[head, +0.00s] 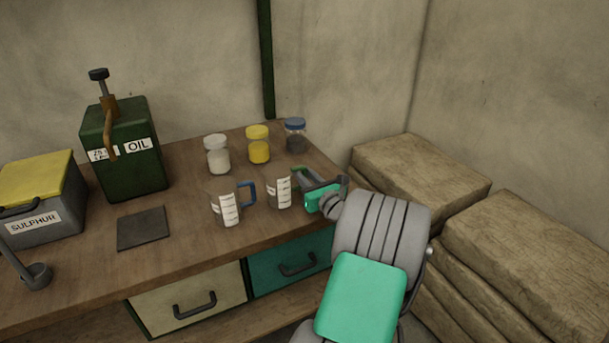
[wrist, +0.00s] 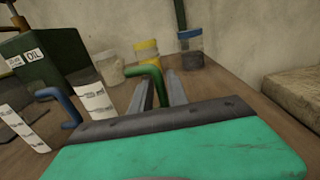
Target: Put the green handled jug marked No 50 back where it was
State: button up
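The green handled jug (head: 280,191) stands upright on the wooden bench in the head view, clear-sided with a white printed label; I cannot read its number. Its green handle (head: 303,177) points right, towards my gripper (head: 318,192). In the wrist view the jug (wrist: 92,97) is left of my gripper (wrist: 158,88), and the green handle lies between the two grey fingers. The fingers look apart, with some space beside the handle. A similar jug with a blue handle (head: 226,207) stands just to the left. Nothing marks an earlier place for the green handled jug.
Three jars, white (head: 218,155), yellow (head: 259,146) and blue-lidded (head: 295,136), stand behind the jugs. A dark square plate (head: 144,228), an oil can (head: 125,150) and a sulphur box (head: 40,205) are left. Stacked sacks (head: 420,172) lie right. Bare bench lies in front of the jugs.

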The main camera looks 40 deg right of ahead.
jog(key=shift+o, duration=1.3)
jog(key=shift+r, duration=0.1)
jog(key=v, duration=1.2)
jog(key=shift+p, duration=0.35)
jog(key=shift+a, duration=0.1)
